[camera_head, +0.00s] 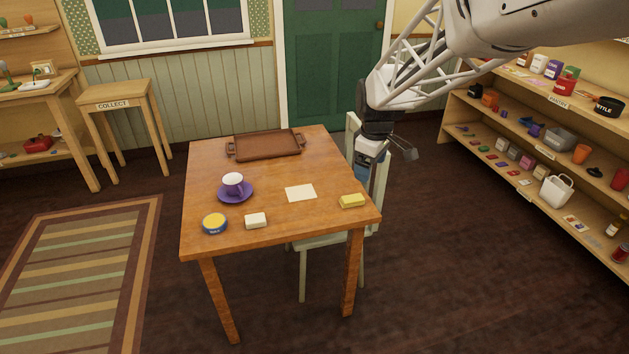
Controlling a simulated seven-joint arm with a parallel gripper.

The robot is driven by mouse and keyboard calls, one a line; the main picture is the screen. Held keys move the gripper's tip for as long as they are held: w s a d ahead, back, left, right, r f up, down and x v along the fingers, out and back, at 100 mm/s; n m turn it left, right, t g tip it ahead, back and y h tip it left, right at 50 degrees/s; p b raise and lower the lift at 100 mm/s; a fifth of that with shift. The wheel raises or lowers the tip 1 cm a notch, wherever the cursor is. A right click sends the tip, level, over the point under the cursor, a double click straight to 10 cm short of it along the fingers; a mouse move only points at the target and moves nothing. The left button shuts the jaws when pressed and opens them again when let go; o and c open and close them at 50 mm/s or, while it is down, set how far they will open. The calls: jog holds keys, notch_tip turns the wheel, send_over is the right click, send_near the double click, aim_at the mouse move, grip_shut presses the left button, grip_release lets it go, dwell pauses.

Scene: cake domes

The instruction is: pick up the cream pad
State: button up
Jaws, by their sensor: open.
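The cream pad (300,193) is a thin, flat, pale square lying on the wooden table (275,174), right of the middle of its top. Nothing covers it. My gripper (386,158) is open and hangs beyond the table's right edge, up and to the right of the pad and apart from it. No object shows between its fingers.
A purple saucer (221,194) with a cup (233,181), a blue-rimmed tin (214,223), a white block (255,220) and a yellow block (352,201) stand around the pad. A brown tray (265,145) lies at the back. A pale chair (317,264) stands by the table.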

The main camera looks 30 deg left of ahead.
jog(key=a+f+n, duration=0.3)
jog(key=a+f, duration=0.3)
jog(key=a, duration=0.4)
jog(key=a+f+n, duration=0.3)
jog(key=a+f, duration=0.3)
jog(key=a, duration=0.4)
jog(key=n, duration=0.4)
send_over(257, 218)
jog(key=shift+g+h, duration=0.3)
jog(key=shift+g, duration=0.1)
notch_tip(257, 218, down, 11)
jog(key=shift+a+f, duration=0.1)
jog(key=shift+f, duration=0.05)
jog(key=shift+w+f, duration=0.1)
jog(key=shift+f, duration=1.2)
jog(key=shift+f, duration=0.1)
jog(key=shift+f, duration=2.5)
jog(key=shift+c, duration=0.3)
jog(key=c, duration=0.9)
